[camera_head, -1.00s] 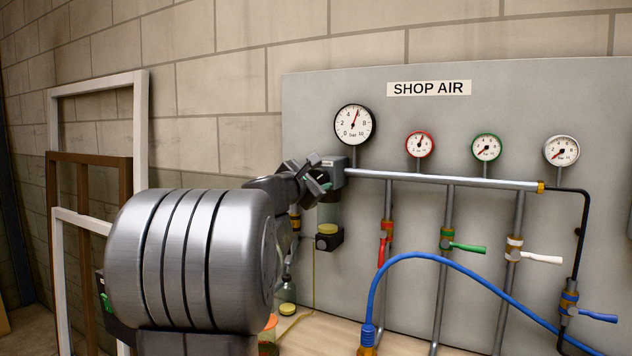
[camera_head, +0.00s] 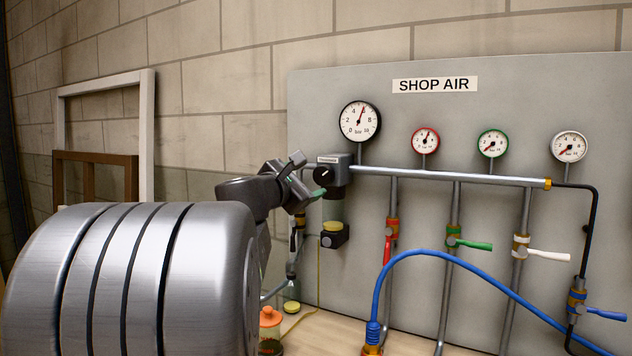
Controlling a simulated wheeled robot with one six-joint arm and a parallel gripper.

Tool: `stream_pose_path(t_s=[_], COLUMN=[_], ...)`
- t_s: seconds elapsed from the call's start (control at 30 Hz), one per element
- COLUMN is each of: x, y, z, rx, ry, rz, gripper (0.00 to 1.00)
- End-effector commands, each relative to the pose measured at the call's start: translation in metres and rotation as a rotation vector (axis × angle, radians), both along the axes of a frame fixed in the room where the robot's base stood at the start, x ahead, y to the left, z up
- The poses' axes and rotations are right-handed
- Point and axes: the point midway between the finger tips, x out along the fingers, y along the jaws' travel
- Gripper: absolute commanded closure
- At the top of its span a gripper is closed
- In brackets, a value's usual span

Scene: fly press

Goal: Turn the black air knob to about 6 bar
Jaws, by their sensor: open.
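The black air knob (camera_head: 323,175) is on the front of the dark regulator block (camera_head: 341,170), at the left end of the pipe. A pale mark shows on its face. My gripper (camera_head: 306,177) is open and empty, just left of the knob. The knob's face shows clear between the fingers and the block, and the gripper appears apart from it. The large black-rimmed gauge (camera_head: 360,121) stands above the block. Its needle points up and slightly right, between the 4 and 8 marks, at about 6.
Red (camera_head: 425,140), green (camera_head: 492,143) and white (camera_head: 569,146) gauges stand along the panel (camera_head: 540,95). Valves with coloured levers and a blue hose (camera_head: 440,253) are below. An orange-lidded jar (camera_head: 270,318) stands on the bench. Frames lean on the wall at left.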

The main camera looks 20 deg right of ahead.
Motion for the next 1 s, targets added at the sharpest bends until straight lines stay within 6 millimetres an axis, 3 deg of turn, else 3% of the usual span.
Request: stream_pose_path(t_s=[0.2, 0.4, 0.8, 1.0], x=[-0.027, -0.038, -0.038, -0.026], y=[0.031, 0.043, 0.043, 0.029], z=[0.000, 0.000, 0.000, 0.000], rx=[0.000, 0.001, 0.000, 0.001], ry=[-0.002, 0.001, 0.000, 0.002], rz=[0.003, 0.001, -0.001, -0.004], gripper=[0.32, 0.32, 0.32, 0.32])
